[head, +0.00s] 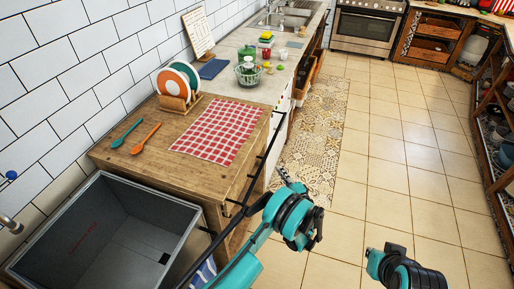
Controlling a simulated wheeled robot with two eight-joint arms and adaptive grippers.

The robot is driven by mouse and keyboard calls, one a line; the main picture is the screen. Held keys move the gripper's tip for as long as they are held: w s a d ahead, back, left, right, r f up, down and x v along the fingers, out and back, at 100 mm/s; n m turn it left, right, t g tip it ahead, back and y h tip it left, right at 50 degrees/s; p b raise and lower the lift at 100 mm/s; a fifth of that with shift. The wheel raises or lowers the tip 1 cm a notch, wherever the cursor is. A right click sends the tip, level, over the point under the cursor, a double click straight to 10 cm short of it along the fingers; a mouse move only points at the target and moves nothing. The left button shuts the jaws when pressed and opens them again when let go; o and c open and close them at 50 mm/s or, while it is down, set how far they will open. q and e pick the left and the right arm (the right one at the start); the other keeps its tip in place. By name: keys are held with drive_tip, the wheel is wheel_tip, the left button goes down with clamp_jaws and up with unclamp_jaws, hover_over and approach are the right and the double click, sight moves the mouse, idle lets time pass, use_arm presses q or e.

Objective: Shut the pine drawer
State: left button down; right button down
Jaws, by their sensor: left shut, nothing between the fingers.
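A light wooden drawer (306,82), which looks like the pine drawer, stands out from the front of the counter run, beyond the wooden worktop. Its inside is too small to make out. My left arm comes up from the bottom middle, and its small dark gripper (285,175) is shut and empty. It is over the floor edge beside the worktop's right side, well short of the wooden drawer and apart from it. Only teal and black links of my right arm show at the bottom right; its gripper is not visible.
The wooden worktop (125,165) holds a checked cloth (218,131), plates in a rack (178,84) and two utensils. Dark rails run along its front. A grey basin (100,225) is at lower left. Open shelving (490,110) lines the right. The tiled floor (400,160) between is clear.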

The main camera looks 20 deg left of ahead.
sight(256, 153)
use_arm(q)
drive_tip(key=b+x, duration=0.1)
drive_tip(key=x, duration=0.3)
drive_tip(key=s+a+b+x, duration=0.1)
drive_tip(key=b+x, duration=0.1)
drive_tip(key=x, duration=0.2)
drive_tip(key=s+a+b+x, duration=0.1)
drive_tip(key=x, duration=0.3)
drive_tip(key=shift+w+a+r, duration=0.15)
drive_tip(key=shift+w+a, duration=0.05)
drive_tip(key=shift+w, duration=0.05)
drive_tip(key=shift+a, duration=1.5)
drive_tip(key=shift+r, duration=0.1)
